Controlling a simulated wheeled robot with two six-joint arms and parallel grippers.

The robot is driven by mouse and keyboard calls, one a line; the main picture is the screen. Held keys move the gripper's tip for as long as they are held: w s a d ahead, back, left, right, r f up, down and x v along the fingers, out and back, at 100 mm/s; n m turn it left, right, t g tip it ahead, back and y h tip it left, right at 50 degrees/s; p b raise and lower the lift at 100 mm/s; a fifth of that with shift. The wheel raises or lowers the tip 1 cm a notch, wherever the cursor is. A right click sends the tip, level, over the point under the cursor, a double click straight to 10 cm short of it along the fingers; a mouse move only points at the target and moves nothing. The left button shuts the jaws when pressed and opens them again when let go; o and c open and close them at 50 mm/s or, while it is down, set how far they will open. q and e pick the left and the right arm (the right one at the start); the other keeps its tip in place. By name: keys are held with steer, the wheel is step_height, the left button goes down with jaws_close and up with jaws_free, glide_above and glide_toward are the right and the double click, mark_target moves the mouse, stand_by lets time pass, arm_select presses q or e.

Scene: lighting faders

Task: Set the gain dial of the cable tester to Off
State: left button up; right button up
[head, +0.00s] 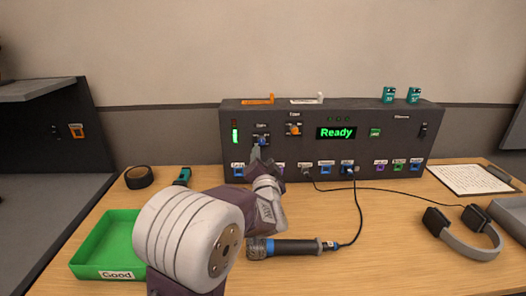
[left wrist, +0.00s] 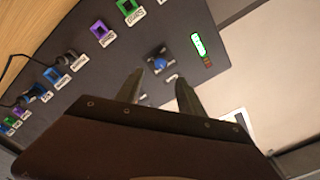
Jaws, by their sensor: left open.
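The cable tester (head: 350,155) is a dark box standing on the table against the wall. Its blue dial (head: 262,141) sits at the panel's upper left, under a small label that seems to read Gain. The blue dial also shows in the left wrist view (left wrist: 159,62). My left gripper (head: 259,152) is open just in front of and below the dial. In the left wrist view its two fingers (left wrist: 160,80) are spread, with the dial ahead between their tips and not gripped. The dial's exact setting is too small to read. My right gripper is out of view.
An orange dial (head: 294,129) sits right of the blue one, then a green Ready display (head: 338,133). Coloured sockets and plugged cables line the panel's bottom. A green tray (head: 100,240), a blue-banded handheld tool (head: 295,247) and headphones (head: 462,233) lie on the table.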

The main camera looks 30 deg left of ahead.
mark_target(261, 143)
arm_select(q)
steer(key=b+x, duration=0.1)
steer(key=x, duration=0.8)
steer(key=shift+w+a, duration=0.1)
jaws_close()
